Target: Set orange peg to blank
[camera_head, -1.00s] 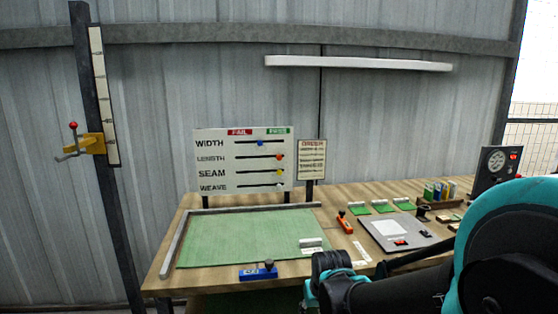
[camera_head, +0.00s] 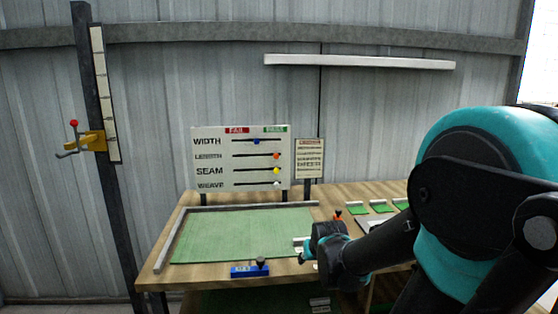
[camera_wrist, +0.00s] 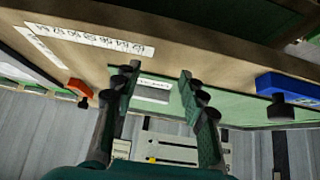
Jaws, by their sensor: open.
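The white board (camera_head: 212,178) stands upright behind the bench, with FAIL and PASS headings above rows WIDTH, LENGTH, SEAM and WEAVE. The orange peg (camera_head: 276,156) sits near the right end of the LENGTH slot, under PASS. The blue peg (camera_head: 257,141) sits near the middle of the WIDTH slot. The yellow peg (camera_head: 276,171) and white peg (camera_head: 276,184) are near the right ends of theirs. My gripper (camera_wrist: 156,74) is open and empty, low over the bench in front of the board. The board's lower part (camera_wrist: 180,149) shows upside down in the wrist view.
A green mat (camera_head: 240,235) covers the bench's left part. A blue block with a black knob (camera_head: 245,271) lies at the front edge. An orange tool (camera_wrist: 79,88) lies beside the mat. A small notice (camera_head: 309,160) stands right of the board. My arm hides the bench's right end.

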